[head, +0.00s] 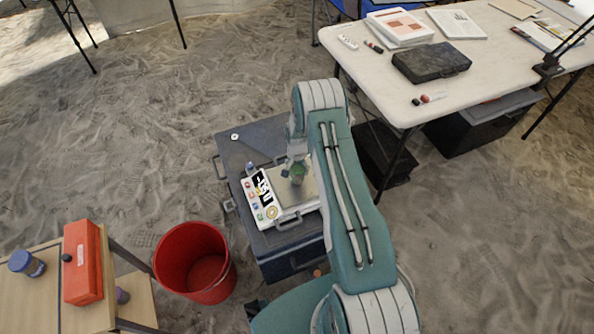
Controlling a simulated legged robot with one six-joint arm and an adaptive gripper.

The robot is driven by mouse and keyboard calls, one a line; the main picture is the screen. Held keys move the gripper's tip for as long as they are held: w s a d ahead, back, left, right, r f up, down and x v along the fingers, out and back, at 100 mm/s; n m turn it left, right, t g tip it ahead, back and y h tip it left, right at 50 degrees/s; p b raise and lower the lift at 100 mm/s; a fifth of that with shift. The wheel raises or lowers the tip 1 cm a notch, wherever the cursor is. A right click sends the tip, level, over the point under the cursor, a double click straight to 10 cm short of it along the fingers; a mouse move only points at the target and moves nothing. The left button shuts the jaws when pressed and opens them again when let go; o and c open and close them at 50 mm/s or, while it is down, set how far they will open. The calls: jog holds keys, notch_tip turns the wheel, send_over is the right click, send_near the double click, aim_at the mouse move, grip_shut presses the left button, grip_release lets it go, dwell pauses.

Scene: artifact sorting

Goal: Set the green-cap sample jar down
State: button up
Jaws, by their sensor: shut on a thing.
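The green-cap sample jar (297,176) is small in the head view and partly covered by my gripper. My gripper (294,167) is shut on it from above, at the lower end of my teal arm. The jar is over the flat grey area of a white tray or board (285,214), which lies on a dark blue-grey case (253,139). I cannot tell whether the jar's base touches the surface.
Close left of the jar are a marked card (263,187) and a small blue-topped item (249,168). A red bucket (194,263) stands on the sand. A wooden table at lower left bears a blue-capped jar (27,264) and red box (83,262).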

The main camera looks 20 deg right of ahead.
jog(key=shift+a+f, duration=0.1)
jog(key=shift+f, duration=0.45)
jog(key=o, duration=1)
jog(key=shift+f, duration=0.1)
jog(key=shift+o, duration=0.2)
